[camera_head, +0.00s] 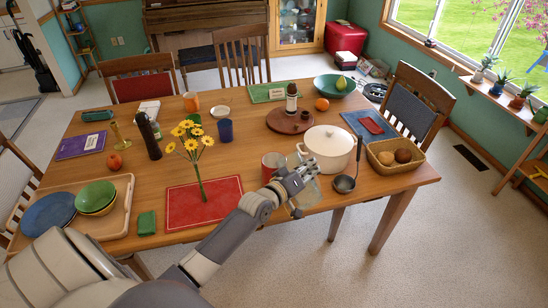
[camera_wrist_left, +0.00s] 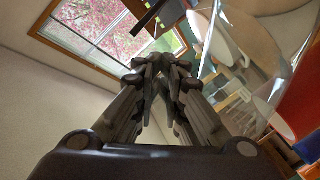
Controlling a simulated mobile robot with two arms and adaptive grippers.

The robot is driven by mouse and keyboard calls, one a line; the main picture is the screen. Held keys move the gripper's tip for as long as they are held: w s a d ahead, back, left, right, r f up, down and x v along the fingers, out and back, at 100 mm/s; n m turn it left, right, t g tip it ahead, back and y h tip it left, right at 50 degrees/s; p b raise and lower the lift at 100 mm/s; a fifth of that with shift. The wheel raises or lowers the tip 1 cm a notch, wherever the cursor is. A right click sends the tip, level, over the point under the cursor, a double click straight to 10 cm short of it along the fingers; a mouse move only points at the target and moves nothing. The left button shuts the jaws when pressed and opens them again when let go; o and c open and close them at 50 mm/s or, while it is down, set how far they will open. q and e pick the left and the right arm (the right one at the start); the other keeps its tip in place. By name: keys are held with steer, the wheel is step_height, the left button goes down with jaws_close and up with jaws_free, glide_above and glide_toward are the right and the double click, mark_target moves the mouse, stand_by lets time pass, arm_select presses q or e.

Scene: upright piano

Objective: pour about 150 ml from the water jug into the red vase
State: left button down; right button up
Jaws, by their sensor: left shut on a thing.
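The clear glass water jug (camera_head: 309,193) is at the near edge of the table, partly hidden by my left gripper (camera_head: 290,184). My left gripper is shut on the jug. In the left wrist view, the gripper (camera_wrist_left: 158,72) has clear glass (camera_wrist_left: 262,95) close on its right. A red vessel (camera_head: 271,166) stands just left of and behind the gripper; I cannot tell whether it is a vase or a mug. Yellow flowers (camera_head: 190,135) stand over the red placemat (camera_head: 222,188), and I cannot make out a vase around their stems. The water level cannot be read. My right gripper is out of view.
A white pot (camera_head: 328,148) stands just behind the jug, with a ladle (camera_head: 344,183) right of it. A basket (camera_head: 396,158) holds bread at the right. A blue cup (camera_head: 225,130) and a dark bottle (camera_head: 148,136) stand farther left.

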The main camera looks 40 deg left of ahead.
arm_select(q)
steer(key=shift+w+a+r+n, duration=0.1)
steer(key=shift+a+r+n, duration=0.2)
steer(key=shift+r, duration=0.25)
steer(key=shift+w+a+r+n, duration=0.1)
steer(key=shift+a+r+n, duration=0.1)
steer(key=shift+r+n, duration=0.3)
steer(key=shift+a+r+n+h, duration=0.3)
steer(key=shift+a+r, duration=0.1)
steer(key=shift+r, duration=0.15)
steer(key=shift+w+a+r+n, duration=0.25)
steer(key=shift+a+r+n, duration=0.4)
steer(key=shift+r+n, duration=0.1)
steer(key=shift+w+a+r+n+g+h, duration=0.1)
steer(key=shift+a+r+n+g+h, duration=0.15)
steer(key=shift+a+r+g+h, duration=0.05)
stand_by(0.7)
steer(key=shift+w+a+r+n, duration=0.15)
steer(key=shift+a+r+n, duration=0.15)
steer(key=shift+a, duration=0.35)
stand_by(1.2)
